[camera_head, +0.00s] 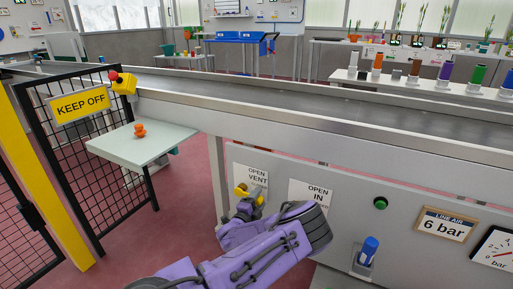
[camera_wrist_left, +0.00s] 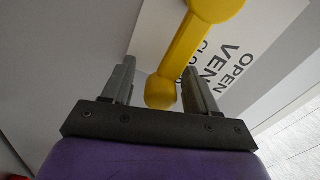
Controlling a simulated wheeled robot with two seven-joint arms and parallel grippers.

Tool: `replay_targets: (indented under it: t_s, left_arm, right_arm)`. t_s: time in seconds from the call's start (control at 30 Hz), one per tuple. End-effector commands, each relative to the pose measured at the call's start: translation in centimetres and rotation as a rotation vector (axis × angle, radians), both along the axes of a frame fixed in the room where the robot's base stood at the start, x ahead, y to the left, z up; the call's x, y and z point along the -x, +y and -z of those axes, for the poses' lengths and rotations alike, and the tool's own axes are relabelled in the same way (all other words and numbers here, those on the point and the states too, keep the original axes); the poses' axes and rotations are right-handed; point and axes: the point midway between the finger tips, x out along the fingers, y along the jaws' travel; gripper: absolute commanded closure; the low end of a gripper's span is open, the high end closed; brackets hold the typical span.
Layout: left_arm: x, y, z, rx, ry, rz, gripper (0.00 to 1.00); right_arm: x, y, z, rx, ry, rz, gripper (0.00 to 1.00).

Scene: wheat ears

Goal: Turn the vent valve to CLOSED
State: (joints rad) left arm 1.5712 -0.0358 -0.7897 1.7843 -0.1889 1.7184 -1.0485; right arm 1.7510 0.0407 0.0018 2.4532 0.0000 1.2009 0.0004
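The vent valve has a yellow handle (camera_head: 241,191) in front of a white label reading "OPEN VENT" (camera_head: 257,176) on the grey panel. In the left wrist view the handle (camera_wrist_left: 185,50) is a yellow bar with rounded ends, slanting from upper right to lower left. Part of the word "CLOSED" shows on the label (camera_wrist_left: 232,65) behind it. My left gripper (camera_wrist_left: 160,85) is open, with its two grey fingers either side of the handle's lower end. I see gaps at both sides. My left arm hides part of the panel in the head view. My right gripper is not in view.
Right of the vent label are an "OPEN IN" label (camera_head: 316,194), a green button (camera_head: 380,203), a blue handle (camera_head: 368,250) and a "6 bar" sign (camera_head: 445,225). A conveyor (camera_head: 300,99) runs above. A side table (camera_head: 120,146) and mesh gate (camera_head: 75,185) stand left.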

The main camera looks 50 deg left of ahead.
Motion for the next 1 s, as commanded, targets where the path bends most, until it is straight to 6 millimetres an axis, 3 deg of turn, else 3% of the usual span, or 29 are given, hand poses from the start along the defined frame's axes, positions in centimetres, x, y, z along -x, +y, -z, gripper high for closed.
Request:
replay_targets:
  t_s: [0.17,0.53,0.7,1.0]
  left_arm:
    - [1.4,-0.7,-0.2,0.001,0.004,0.001,0.42]
    - [8.6,-4.1,-0.2,0.000,0.004,0.000,0.42]
    - [9.6,-4.6,-0.1,-0.001,0.001,-0.002,0.42]
    - [9.6,-4.6,0.0,-0.001,0.001,-0.002,0.42]
  right_arm:
    - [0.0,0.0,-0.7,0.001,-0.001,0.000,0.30]
    - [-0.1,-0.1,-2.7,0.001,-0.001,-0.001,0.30]
    - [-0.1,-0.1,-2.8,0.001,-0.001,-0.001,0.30]
    - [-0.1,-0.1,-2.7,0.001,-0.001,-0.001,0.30]
